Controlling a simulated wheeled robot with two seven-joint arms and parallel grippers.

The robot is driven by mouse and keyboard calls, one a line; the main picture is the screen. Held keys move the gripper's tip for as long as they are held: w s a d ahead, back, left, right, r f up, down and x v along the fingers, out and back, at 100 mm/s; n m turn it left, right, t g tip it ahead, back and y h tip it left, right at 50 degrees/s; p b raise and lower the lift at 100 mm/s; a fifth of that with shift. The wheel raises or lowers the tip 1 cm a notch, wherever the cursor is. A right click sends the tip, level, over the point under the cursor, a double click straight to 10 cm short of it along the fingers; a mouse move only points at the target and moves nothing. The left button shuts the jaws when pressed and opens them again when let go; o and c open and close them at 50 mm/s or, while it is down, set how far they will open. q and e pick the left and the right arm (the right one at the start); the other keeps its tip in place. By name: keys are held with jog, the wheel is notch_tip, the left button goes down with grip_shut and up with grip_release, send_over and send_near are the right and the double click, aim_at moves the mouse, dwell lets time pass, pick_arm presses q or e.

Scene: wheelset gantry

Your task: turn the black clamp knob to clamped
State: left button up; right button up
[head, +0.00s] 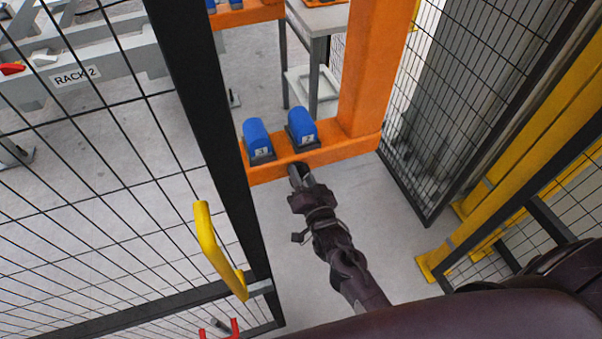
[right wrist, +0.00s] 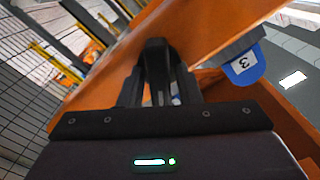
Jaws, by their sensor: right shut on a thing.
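My right gripper (head: 300,174) reaches up to the near face of the orange beam (head: 279,173), just below the right blue block. It is shut on a small dark thing at the beam, which I take to be the black clamp knob (right wrist: 156,55); in the right wrist view it sits between the dark fingers (right wrist: 158,90). The fingers hide much of the knob, so I cannot tell its turn. My left gripper is not in view.
Two blue blocks with number labels, the left (head: 257,138) and the right (head: 302,126), stand on the beam. A black mesh gate with a yellow handle (head: 213,245) is at left. Mesh fencing and yellow posts (head: 500,185) are at right. Grey floor lies between.

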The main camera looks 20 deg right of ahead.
jog(key=shift+m, duration=0.9)
jog(key=o, duration=0.7)
jog(key=s+b, duration=0.1)
jog(key=s, duration=0.7)
jog(key=shift+d, duration=0.15)
jog(key=shift+w, duration=0.1)
